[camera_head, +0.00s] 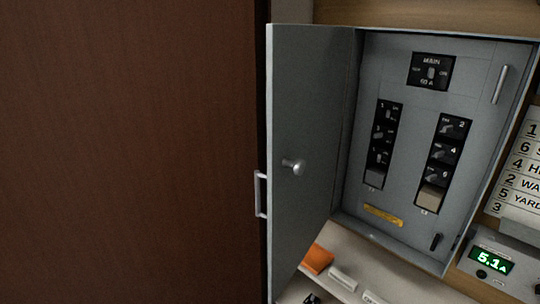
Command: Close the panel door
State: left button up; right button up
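The grey panel door (308,120) stands open, hinged on the left side of the grey electrical panel (472,110). A round silver knob (293,166) is on the door face turned toward the panel, and a bar handle (260,195) shows at its free left edge. Inside the panel are a main breaker (431,71), a left breaker column (383,145) and a right breaker column (440,165). Neither of my grippers is in view.
A large brown surface (125,150) fills the left. A label list (520,170) and a meter reading 5.1 A (492,262) are at the right. An orange object (317,259) and small white pieces (343,279) lie on the pale surface below the panel.

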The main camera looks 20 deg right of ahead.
aim_at(307, 65)
jog(key=u, duration=1.15)
jog(key=i, duration=1.4)
jog(key=z, duration=1.55)
jog(key=k, duration=0.8)
jog(key=z, duration=1.65)
